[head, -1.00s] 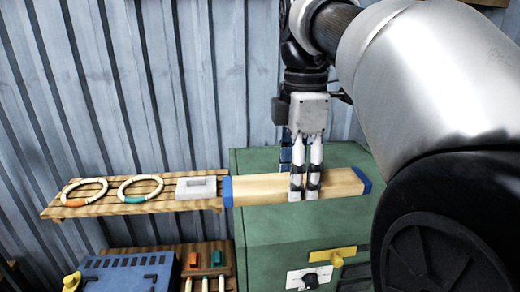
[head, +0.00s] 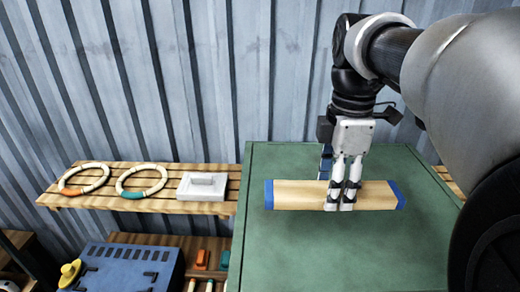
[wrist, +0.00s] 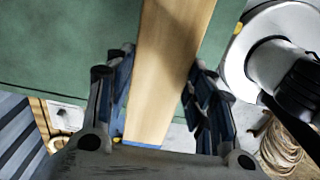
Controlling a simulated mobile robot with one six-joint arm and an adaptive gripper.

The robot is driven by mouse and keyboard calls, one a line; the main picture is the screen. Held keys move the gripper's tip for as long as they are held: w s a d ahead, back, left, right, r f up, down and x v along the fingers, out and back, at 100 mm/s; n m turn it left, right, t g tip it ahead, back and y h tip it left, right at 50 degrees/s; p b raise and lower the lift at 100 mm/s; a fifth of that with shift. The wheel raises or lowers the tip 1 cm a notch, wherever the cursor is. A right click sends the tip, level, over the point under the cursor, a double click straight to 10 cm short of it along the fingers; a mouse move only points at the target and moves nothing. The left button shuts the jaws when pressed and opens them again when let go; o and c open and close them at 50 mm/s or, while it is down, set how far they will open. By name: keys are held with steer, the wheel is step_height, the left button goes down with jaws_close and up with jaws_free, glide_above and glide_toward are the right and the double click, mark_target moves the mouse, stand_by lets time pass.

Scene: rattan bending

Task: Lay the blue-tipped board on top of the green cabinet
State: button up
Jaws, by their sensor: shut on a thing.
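The blue-tipped board (head: 296,195) is a pale wooden plank with a blue band at each end. In the head view it lies level across the picture, over the top of the green cabinet (head: 290,250). I cannot tell whether it touches the top or is slightly above it. My gripper (head: 340,205) points down and is shut on the board a little right of its middle. In the wrist view the board (wrist: 165,70) runs between the two fingers (wrist: 160,95), with the green cabinet top (wrist: 60,50) behind it. The board's underside is hidden.
A blue toolbox (head: 125,268) stands below. A corrugated wall (head: 190,80) is behind. The cabinet top in front of the board is clear.

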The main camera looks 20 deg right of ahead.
mark_target(323, 236)
step_height(323, 236, down, 11)
steer(key=shift+w+d+r+b, duration=0.1)
steer(key=shift+b, duration=0.35)
steer(key=shift+f, duration=0.2)
steer(key=o, duration=1.2)
